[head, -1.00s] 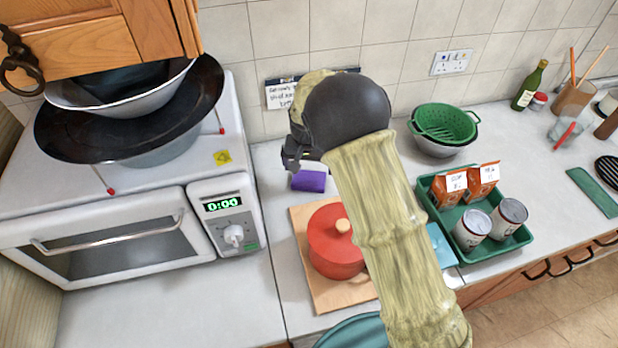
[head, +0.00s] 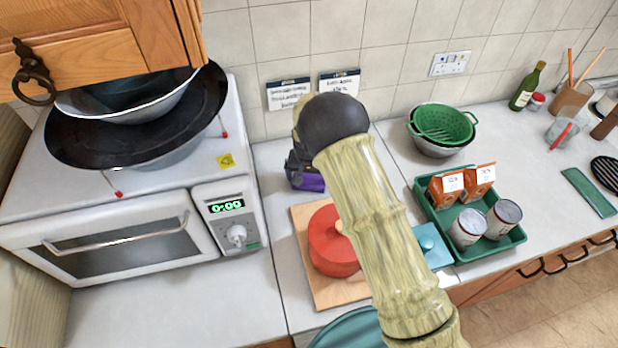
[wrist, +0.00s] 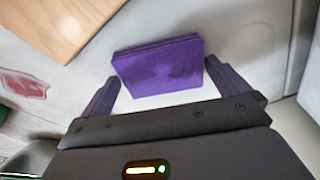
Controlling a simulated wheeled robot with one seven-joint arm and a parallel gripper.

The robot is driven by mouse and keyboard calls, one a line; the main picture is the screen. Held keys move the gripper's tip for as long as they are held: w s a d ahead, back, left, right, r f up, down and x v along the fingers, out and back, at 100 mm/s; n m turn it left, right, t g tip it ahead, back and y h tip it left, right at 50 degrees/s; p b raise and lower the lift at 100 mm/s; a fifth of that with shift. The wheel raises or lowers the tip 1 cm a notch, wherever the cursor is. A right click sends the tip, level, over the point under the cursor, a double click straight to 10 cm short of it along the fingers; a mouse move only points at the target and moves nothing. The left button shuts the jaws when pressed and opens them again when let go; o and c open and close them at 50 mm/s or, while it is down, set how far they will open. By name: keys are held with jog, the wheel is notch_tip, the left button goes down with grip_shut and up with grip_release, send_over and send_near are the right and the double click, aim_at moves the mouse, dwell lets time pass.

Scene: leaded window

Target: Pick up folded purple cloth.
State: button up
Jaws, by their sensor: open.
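The folded purple cloth (head: 310,183) lies on the counter behind the chopping board, partly hidden by my gripper (head: 298,172) in the head view. In the wrist view the cloth (wrist: 158,68) is a flat-sided purple block. My gripper (wrist: 161,70) is open, with one dark purple finger on each side of the cloth. The right finger is very close to the cloth's right edge, and I cannot tell if they touch. A small gap shows between the left finger and the cloth. Nothing is held.
A red pot (head: 333,250) stands on a wooden board (head: 318,288) in front of the cloth. A white microwave (head: 105,240) is to the left. A green tray (head: 497,247) with cans and cartons is to the right. Two labels (head: 290,93) are on the wall behind.

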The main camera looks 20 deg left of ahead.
aim_at(309, 179)
jog(key=shift+f, duration=0.15)
dwell(0.4)
jog(key=c, duration=0.8)
notch_tip(309, 179, up, 18)
jog(key=b, duration=0.4)
dwell(0.3)
